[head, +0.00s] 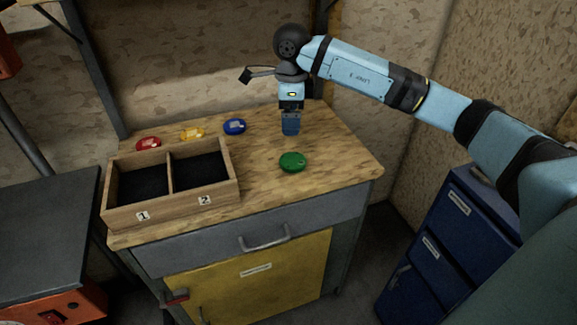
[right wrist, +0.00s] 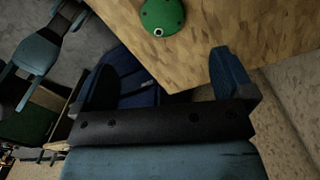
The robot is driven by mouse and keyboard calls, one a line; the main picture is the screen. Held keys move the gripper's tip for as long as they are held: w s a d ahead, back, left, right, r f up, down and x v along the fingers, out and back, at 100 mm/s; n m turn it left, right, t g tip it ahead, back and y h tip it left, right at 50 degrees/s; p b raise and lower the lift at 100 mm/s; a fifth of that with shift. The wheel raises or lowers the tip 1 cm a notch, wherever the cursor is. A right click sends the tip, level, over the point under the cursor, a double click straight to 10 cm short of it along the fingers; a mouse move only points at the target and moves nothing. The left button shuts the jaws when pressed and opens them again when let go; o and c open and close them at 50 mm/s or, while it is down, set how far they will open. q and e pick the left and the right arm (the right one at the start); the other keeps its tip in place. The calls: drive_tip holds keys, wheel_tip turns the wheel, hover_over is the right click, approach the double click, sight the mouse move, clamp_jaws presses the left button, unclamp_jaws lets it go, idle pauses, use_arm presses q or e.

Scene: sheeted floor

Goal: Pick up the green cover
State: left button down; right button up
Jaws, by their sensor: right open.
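The green cover (head: 293,162) is a round, flat disc lying on the wooden top of the workbench (head: 330,165), right of the two-part box. In the right wrist view the green cover (right wrist: 163,14) shows at the top edge, partly cut off, beyond the fingertips. My right gripper (head: 291,128) points down over the bench, a little behind the cover in the head view and apart from it. In the right wrist view its two blue fingers (right wrist: 168,75) are spread wide with nothing between them. My left gripper is not in view.
A wooden box (head: 170,212) with compartments marked 1 and 2 stands at the bench's front left. Red (head: 148,144), yellow (head: 192,134) and blue (head: 234,127) covers lie behind it. A blue cabinet (head: 440,250) stands to the right. The bench right of the green cover is clear.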

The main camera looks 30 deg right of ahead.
sight(291, 160)
wheel_tip(291, 160, down, 13)
drive_tip(key=shift+s+d+f+b, duration=0.1)
drive_tip(key=shift+d+f+b, duration=0.1)
drive_tip(key=shift+b, duration=0.4)
drive_tip(key=c, duration=1.1)
